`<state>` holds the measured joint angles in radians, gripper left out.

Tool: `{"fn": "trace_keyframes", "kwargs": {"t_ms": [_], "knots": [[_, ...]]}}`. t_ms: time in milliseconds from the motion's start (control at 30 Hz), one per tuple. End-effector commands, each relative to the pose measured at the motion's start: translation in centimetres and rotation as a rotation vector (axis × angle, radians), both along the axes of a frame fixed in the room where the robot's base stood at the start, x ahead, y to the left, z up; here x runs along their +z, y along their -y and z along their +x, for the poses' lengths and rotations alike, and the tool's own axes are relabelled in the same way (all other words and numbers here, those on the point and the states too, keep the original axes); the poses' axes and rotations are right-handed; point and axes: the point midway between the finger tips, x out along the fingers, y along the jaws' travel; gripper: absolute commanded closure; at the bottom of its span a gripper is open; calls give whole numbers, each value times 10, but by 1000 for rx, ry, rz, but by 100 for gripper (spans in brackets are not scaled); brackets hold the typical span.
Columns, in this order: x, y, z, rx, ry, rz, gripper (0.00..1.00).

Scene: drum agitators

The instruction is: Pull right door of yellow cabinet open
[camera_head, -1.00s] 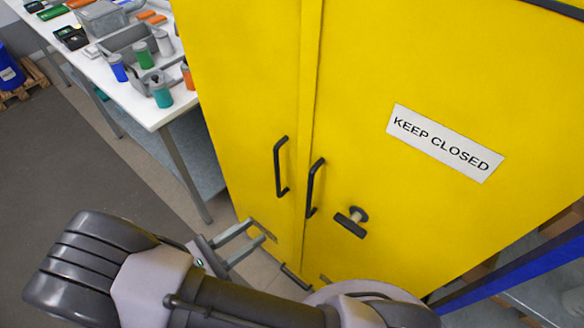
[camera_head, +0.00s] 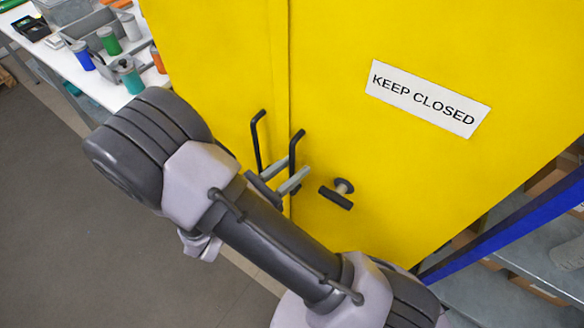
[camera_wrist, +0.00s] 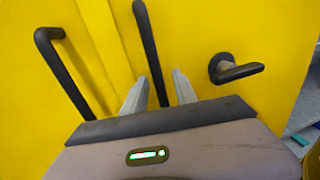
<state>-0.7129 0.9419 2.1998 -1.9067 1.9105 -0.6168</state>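The yellow cabinet has a right door (camera_head: 400,60) with a "KEEP CLOSED" sign and a left door (camera_head: 215,60); both look shut. The right door's black bar handle (camera_head: 295,148) stands beside the seam, with the left door's handle (camera_head: 257,140) to its left. A dark turn handle (camera_head: 338,193) sits lower right on the right door. My gripper (camera_head: 288,178) is open at the lower part of the right door's handle. In the wrist view, the right handle (camera_wrist: 149,45) runs down between the two grey fingers (camera_wrist: 160,90). Contact with the fingers cannot be told.
A white table (camera_head: 98,82) with bottles and grey bins stands left of the cabinet. A shelf with a blue beam (camera_head: 510,225) stands at the right. Grey floor (camera_head: 70,200) is free at the lower left.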

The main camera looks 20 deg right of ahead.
Motion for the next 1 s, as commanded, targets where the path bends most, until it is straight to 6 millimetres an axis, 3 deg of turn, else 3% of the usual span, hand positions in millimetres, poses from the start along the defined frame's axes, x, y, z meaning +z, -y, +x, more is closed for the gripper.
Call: {"fn": "trace_keyframes", "kwargs": {"t_ms": [100, 267, 1000], "knots": [[0, 0, 0, 0, 0, 0, 70], [0, 0, 0, 0, 0, 0, 100], [0, 0, 0, 0, 0, 0, 100]]}}
